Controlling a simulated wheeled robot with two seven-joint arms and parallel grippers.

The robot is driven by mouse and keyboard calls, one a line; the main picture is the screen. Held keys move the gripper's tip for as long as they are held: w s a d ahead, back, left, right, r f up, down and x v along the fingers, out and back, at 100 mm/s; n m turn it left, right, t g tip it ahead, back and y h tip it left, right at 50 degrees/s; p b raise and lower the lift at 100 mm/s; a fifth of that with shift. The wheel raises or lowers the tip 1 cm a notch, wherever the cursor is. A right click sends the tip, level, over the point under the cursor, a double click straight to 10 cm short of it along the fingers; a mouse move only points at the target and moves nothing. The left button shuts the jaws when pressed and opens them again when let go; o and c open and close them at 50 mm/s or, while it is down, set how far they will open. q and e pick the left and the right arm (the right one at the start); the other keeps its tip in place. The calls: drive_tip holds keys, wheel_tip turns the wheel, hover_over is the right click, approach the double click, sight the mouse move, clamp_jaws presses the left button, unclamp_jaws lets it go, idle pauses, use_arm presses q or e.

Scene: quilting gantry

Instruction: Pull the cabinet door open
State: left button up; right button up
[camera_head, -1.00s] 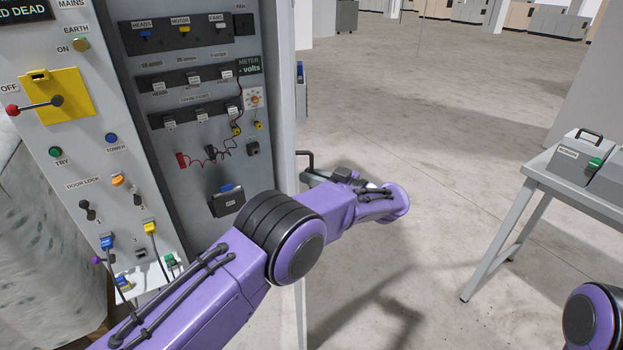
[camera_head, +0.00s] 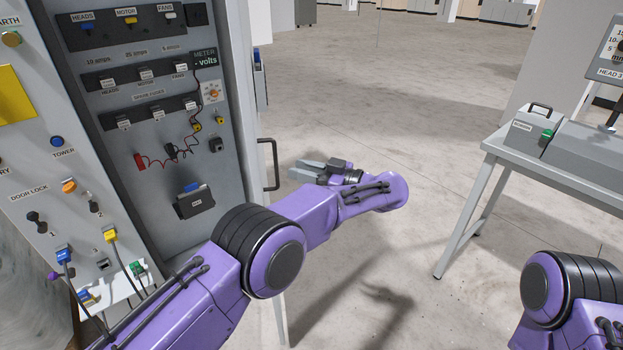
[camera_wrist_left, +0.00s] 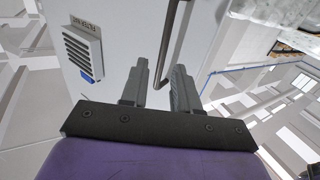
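The cabinet door (camera_head: 246,100) is the pale panel at the right side of the grey cabinet, seen almost edge-on; I cannot tell whether it is ajar. Its dark bar handle (camera_head: 275,166) sticks out to the right. My left gripper (camera_head: 292,172) is just right of the handle, with a small gap between them and its fingers pointing at it. In the left wrist view the fingers (camera_wrist_left: 158,92) are apart and empty, and the handle (camera_wrist_left: 176,45) lines up between them, beyond the tips. My right gripper is out of view; only that arm's purple links show.
The cabinet's switch panel (camera_head: 105,130) has fuses, red leads and plugs. A grey table (camera_head: 486,147) with a grey box (camera_head: 530,130) stands at right. Bare floor lies between. A vented filter box (camera_wrist_left: 82,48) is on the pale panel in the left wrist view.

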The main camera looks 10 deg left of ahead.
use_arm(q)
drive_tip(key=b+v, duration=0.1)
drive_tip(key=v, duration=0.2)
drive_tip(key=shift+s+d, duration=0.1)
drive_tip(key=shift+d, duration=0.1)
